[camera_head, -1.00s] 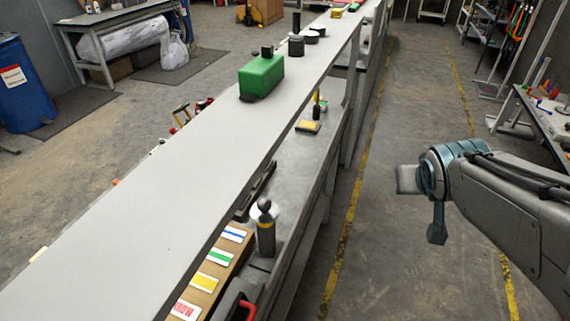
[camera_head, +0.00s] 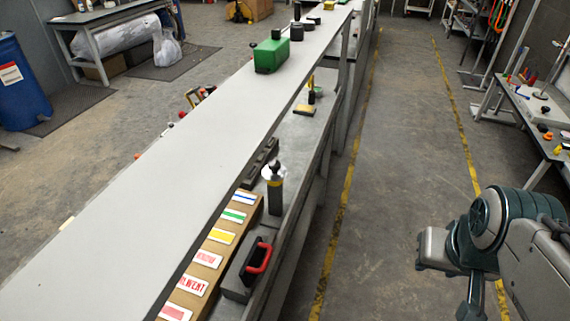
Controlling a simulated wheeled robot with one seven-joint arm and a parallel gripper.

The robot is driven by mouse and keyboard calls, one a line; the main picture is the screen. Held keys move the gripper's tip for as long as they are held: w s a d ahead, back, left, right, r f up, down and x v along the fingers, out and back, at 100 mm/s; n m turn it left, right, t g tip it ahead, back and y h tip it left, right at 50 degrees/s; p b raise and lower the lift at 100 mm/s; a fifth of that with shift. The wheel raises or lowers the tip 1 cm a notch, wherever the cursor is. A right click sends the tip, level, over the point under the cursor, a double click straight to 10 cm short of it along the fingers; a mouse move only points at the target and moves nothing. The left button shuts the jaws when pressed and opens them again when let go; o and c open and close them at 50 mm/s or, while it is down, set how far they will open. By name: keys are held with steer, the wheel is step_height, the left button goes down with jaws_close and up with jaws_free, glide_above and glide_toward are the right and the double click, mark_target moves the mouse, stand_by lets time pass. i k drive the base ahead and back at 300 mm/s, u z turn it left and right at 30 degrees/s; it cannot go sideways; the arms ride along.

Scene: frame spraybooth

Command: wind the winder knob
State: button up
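A green box (camera_head: 272,56) stands on the long grey upper shelf, towards its far end. A small black part (camera_head: 276,34) shows at its top; I cannot tell whether this is the winder knob. No other clear winder knob can be made out. My arm reaches in from the lower right, over the aisle floor and well apart from the shelf. Its visible end is a pale block (camera_head: 437,248) beside a dark teal joint. I cannot make out gripper fingers or anything held.
The long grey shelf (camera_head: 150,190) runs away from me above a lower bench. The bench holds a dark bottle (camera_head: 274,190), a red-handled black case (camera_head: 247,268) and a cardboard box with coloured labels (camera_head: 247,205). A cluttered table (camera_head: 540,115) stands at right. The yellow-lined aisle (camera_head: 400,150) is clear.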

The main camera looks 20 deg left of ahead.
mark_target(274, 172)
steer(key=z, duration=0.9)
steer(key=i, duration=0.65)
steer(key=u, duration=1.6)
